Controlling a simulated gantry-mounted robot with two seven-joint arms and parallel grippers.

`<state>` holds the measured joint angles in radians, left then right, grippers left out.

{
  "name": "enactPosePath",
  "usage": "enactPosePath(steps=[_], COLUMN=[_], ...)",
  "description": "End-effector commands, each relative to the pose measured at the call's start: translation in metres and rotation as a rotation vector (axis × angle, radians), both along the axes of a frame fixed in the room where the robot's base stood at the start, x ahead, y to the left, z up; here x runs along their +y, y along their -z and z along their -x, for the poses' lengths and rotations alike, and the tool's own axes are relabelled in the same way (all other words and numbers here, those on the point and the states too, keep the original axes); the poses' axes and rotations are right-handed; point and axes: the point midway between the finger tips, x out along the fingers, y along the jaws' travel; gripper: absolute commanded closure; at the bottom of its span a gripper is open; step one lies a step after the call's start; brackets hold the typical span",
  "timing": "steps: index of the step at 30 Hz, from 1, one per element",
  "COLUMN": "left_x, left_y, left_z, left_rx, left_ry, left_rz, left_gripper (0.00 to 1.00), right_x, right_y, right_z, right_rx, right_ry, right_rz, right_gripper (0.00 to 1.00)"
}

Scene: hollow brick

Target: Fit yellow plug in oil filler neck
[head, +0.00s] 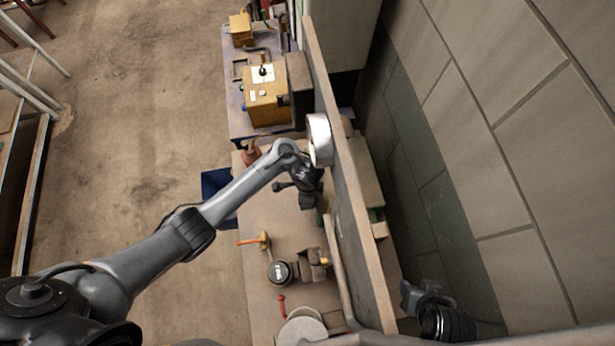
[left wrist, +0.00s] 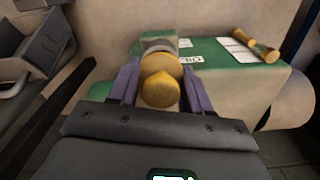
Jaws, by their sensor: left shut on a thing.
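The yellow plug (left wrist: 160,90) is between the fingers of my left gripper (left wrist: 160,82), which is shut on it. Just beyond the plug is a grey ring-like neck (left wrist: 158,45) on a green housing (left wrist: 215,55) with a white "OIL" label (left wrist: 194,59). The plug overlaps the neck in this view, so I cannot tell whether it is in it or only in front of it. In the head view my left gripper (head: 308,190) is over the bench beside the upright board, and the plug is hidden. My right gripper (head: 412,296) seems to show beyond the board, its fingers unclear.
The long upright board (head: 345,195) runs along the right of the bench (head: 255,215). A dark round-topped fitting (head: 281,271) and an orange-handled valve (head: 258,240) stand on the bench. A yellow box (head: 266,100) stands at the far end. A yellow-brown fitting (left wrist: 257,45) lies right of the label.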

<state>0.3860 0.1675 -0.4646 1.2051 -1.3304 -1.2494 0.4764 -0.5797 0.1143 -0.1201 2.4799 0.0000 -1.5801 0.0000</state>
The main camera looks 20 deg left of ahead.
Motion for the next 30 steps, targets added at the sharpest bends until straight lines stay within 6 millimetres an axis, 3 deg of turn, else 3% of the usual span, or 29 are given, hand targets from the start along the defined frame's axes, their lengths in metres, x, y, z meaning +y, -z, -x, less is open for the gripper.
enactPosePath(steps=[16,30], left_x=[0.0,0.0], left_y=[0.004,-0.004], left_z=[0.0,0.0], left_rx=[0.0,-0.001], left_ry=[0.0,0.0], left_rz=[0.0,-0.001], left_gripper=[0.81,0.81], right_x=[-0.002,-0.002], right_y=[0.003,-0.009], right_z=[0.0,0.0], right_rx=[0.001,0.001], right_ry=[-0.005,-0.006], right_rz=[0.009,0.008], right_gripper=[0.57,0.57])
